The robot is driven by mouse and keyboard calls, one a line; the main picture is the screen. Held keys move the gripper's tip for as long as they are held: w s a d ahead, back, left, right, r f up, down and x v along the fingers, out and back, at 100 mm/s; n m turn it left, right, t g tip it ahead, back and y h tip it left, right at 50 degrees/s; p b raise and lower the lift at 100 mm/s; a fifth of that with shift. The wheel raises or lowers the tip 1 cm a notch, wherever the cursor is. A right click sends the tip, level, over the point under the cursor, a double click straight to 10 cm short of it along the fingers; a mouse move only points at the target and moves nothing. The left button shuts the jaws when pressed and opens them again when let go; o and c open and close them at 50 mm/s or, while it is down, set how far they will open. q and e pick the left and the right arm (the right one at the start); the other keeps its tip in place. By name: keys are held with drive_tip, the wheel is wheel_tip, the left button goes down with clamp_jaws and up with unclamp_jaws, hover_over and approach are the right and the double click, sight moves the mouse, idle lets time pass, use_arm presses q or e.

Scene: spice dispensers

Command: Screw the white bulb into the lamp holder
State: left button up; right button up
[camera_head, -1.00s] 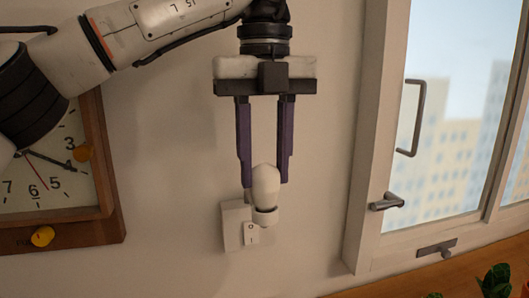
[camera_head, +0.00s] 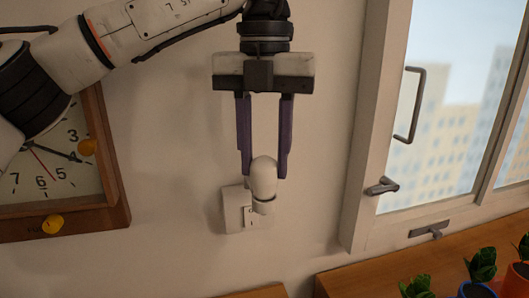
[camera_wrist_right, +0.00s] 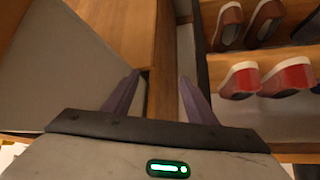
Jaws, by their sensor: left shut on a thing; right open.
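The white bulb (camera_head: 264,174) is between the purple fingers of my left gripper (camera_head: 264,168) in the head view. My left gripper points down and is shut on the bulb. The white lamp holder (camera_head: 265,205) is directly below the bulb, on a white wall plate (camera_head: 234,206) with a switch. The bulb's base meets or overlaps the holder in the picture; I cannot tell how deep it sits. My right gripper (camera_wrist_right: 160,95) shows in the right wrist view with its fingers apart and nothing between them.
A wooden clock (camera_head: 60,170) with yellow knobs hangs on the left. A window (camera_head: 440,130) with metal handles is on the right. Potted plants (camera_head: 481,268) stand on a wooden surface at the lower right. In the right wrist view, shoes (camera_wrist_right: 288,78) sit on shelves.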

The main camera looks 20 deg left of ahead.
use_arm(q)
drive_tip(key=shift+r+m+p, duration=0.1)
drive_tip(key=shift+m+p, duration=0.35)
drive_tip(key=shift+m, duration=0.05)
drive_tip(key=m, duration=0.7)
drive_tip(key=shift+m, duration=0.6)
drive_tip(key=m, duration=0.3)
drive_tip(key=shift+m, duration=0.3)
drive_tip(key=m, duration=0.4)
drive_tip(key=shift+f, duration=0.2)
drive_tip(key=shift+m, duration=0.8)
